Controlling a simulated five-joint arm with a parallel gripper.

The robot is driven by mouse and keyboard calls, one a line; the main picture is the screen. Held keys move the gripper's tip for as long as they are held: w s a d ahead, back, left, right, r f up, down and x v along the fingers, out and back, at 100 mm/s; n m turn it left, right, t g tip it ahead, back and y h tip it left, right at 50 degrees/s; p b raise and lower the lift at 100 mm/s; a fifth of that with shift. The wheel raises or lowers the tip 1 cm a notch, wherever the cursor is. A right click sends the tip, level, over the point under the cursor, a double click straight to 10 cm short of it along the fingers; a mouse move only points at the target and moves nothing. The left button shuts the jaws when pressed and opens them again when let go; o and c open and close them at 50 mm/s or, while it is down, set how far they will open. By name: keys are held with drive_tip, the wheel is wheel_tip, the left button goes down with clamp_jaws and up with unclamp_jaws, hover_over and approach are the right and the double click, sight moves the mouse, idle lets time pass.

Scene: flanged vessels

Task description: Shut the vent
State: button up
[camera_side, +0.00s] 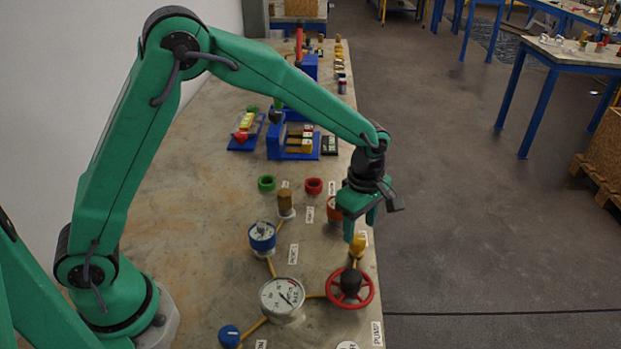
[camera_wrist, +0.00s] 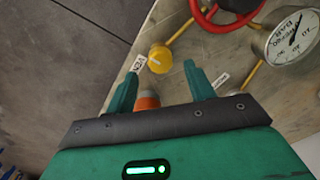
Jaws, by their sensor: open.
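A yellow knob (camera_side: 358,245) stands near the right edge of the workbench, behind the red handwheel. It also shows in the wrist view (camera_wrist: 160,59), with a white line on its top and a small label beside it that seems to read as the vent. My green gripper (camera_side: 360,222) is open and empty, pointing down above and slightly behind the yellow knob. In the wrist view the knob lies just beyond my two open fingertips (camera_wrist: 163,75), roughly between them and apart from them. An orange part (camera_wrist: 148,102) shows between the fingers, partly hidden by my gripper.
A red handwheel (camera_side: 350,289) and a white pressure gauge (camera_side: 283,296) stand in front. A blue-ringed gauge (camera_side: 262,237) and a brown knob (camera_side: 285,203) stand to the left. Pipes join the fittings. Blue fixtures (camera_side: 290,140) stand farther back. The bench's left part is clear.

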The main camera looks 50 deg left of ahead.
sight(356, 239)
wheel_tip(356, 239, up, 4)
drive_tip(key=shift+r, duration=0.1)
drive_tip(key=shift+r, duration=0.1)
idle(0.4)
drive_tip(key=shift+s+a+r, duration=0.1)
drive_tip(key=shift+a+r, duration=0.1)
drive_tip(key=s+a+r+m+t, duration=0.1)
drive_tip(key=s+a+r+m, duration=0.35)
drive_tip(key=r, duration=0.25)
drive_tip(key=s+a+r+m+t, duration=0.2)
drive_tip(key=s+a+r+m, duration=0.1)
drive_tip(key=s+a+m, duration=0.2)
drive_tip(key=s+a+r+m+t, duration=0.2)
drive_tip(key=s+a+m, duration=0.3)
drive_tip(key=s, duration=0.8)
drive_tip(key=r+m, duration=0.1)
drive_tip(key=m, duration=0.2)
drive_tip(key=shift+m+t, duration=0.3)
drive_tip(key=shift+m, duration=0.05)
